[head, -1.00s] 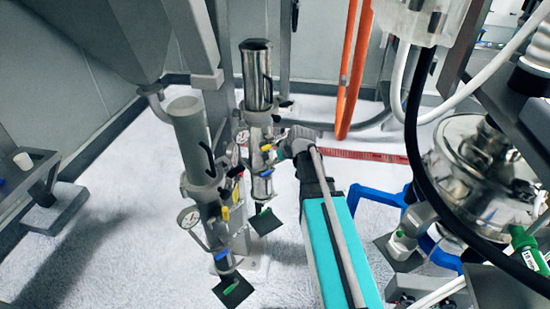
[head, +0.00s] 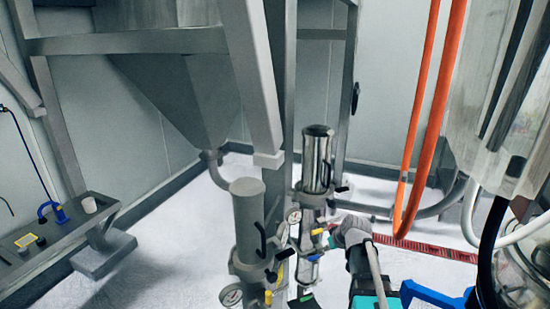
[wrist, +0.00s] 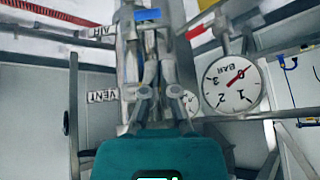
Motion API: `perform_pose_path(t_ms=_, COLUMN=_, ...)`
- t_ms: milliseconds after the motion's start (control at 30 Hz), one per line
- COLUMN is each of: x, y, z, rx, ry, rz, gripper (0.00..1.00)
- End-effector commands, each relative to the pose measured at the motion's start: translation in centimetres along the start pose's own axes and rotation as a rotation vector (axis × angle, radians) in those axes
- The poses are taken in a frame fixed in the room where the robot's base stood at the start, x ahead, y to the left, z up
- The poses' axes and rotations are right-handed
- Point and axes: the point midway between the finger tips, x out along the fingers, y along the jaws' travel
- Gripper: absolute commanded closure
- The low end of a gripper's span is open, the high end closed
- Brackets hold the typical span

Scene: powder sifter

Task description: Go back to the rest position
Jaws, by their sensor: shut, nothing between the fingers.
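My gripper (head: 338,236) is low in the head view, just right of the valve fittings on the rear filter cylinder (head: 317,162). In the wrist view my gripper (wrist: 151,42) points up the picture with its fingers shut and empty. A blue handle (wrist: 148,14) shows beyond the fingertips. A round pressure gauge (wrist: 233,85) is close on the right of the fingers. Whether the fingers touch the valve fittings, I cannot tell.
The front filter cylinder (head: 248,215) stands left of my gripper. Orange pipes (head: 430,120) rise on the right, and a blue frame (head: 435,296) is low on the right. A grey hopper (head: 175,95) hangs at the back left. White floor (head: 165,235) is open to the left.

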Motion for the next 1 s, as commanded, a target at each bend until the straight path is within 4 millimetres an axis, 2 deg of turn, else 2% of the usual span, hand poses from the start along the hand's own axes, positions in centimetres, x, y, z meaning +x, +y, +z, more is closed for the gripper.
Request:
perform_pose_path(t_ms=167, x=-0.2, y=-3.8, z=3.8, rx=0.052, ry=-0.130, rz=-0.005, gripper=1.00)
perform_pose_path(t_ms=333, x=-1.2, y=-8.0, z=8.9, rx=0.143, ry=-0.315, rz=0.032, gripper=1.00)
perform_pose_path(t_ms=400, x=-1.9, y=-9.3, z=10.9, rx=0.182, ry=-0.387, rz=0.063, gripper=1.00)
perform_pose_path(t_ms=533, x=-3.0, y=-11.0, z=13.7, rx=0.243, ry=-0.487, rz=0.121, gripper=1.00)
perform_pose_path(t_ms=700, x=-3.6, y=-11.7, z=15.1, rx=0.281, ry=-0.541, rz=0.164, gripper=1.00)
perform_pose_path(t_ms=1000, x=-3.6, y=-11.7, z=15.0, rx=0.283, ry=-0.543, rz=0.166, gripper=1.00)
